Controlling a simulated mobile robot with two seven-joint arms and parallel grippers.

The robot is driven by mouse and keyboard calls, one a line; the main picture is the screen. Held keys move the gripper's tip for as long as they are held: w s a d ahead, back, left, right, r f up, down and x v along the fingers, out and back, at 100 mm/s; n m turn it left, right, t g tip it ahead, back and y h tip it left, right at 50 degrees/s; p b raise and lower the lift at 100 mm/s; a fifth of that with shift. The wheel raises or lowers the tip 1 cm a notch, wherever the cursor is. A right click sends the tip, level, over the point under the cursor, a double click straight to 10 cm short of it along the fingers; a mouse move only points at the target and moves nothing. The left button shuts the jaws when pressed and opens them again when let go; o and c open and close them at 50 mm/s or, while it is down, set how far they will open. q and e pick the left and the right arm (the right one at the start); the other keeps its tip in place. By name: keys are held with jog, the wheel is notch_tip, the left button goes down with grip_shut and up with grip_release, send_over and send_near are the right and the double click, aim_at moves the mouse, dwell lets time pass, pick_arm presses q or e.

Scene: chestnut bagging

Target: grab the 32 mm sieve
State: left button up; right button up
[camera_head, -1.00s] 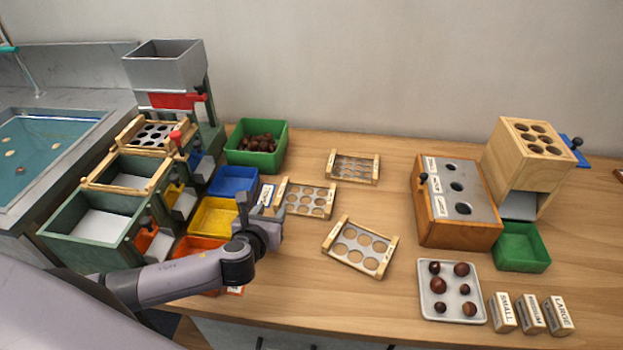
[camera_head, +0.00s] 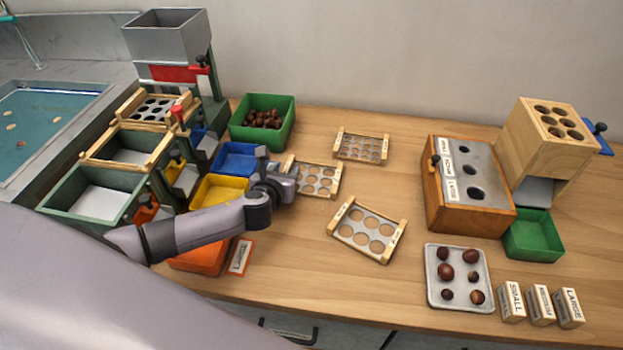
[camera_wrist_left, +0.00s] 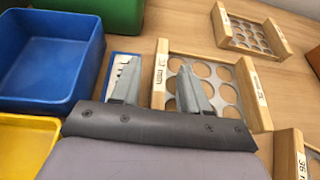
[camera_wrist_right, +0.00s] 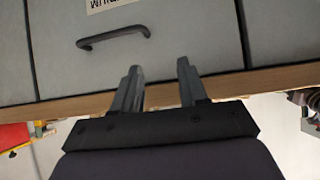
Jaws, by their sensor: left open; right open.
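The 32 mm sieve (camera_head: 318,181) is a perforated metal plate between two wooden bars, lying on the table. Its left bar (camera_wrist_left: 159,74) carries a label ending in "2 mm" in the left wrist view. My left gripper (camera_head: 277,163) is open at this left end. In the left wrist view its fingertips (camera_wrist_left: 160,78) appear on either side of the bar, one left of it and one over the plate; contact cannot be told. My right gripper (camera_wrist_right: 158,68) is open and empty, by a grey drawer front (camera_wrist_right: 180,50), and is not in the head view.
A finer-holed sieve (camera_head: 360,147) lies behind, and a larger-holed one (camera_head: 366,230) lies in front to the right. Blue (camera_head: 236,158), yellow (camera_head: 214,190) and orange (camera_head: 198,260) bins stand left. A green bin (camera_head: 264,120) holds chestnuts.

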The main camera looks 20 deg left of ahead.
pick_arm(q)
jog(key=shift+w+f, duration=0.1)
jog(key=shift+w, duration=0.1)
jog(key=shift+c, duration=0.3)
grip_shut()
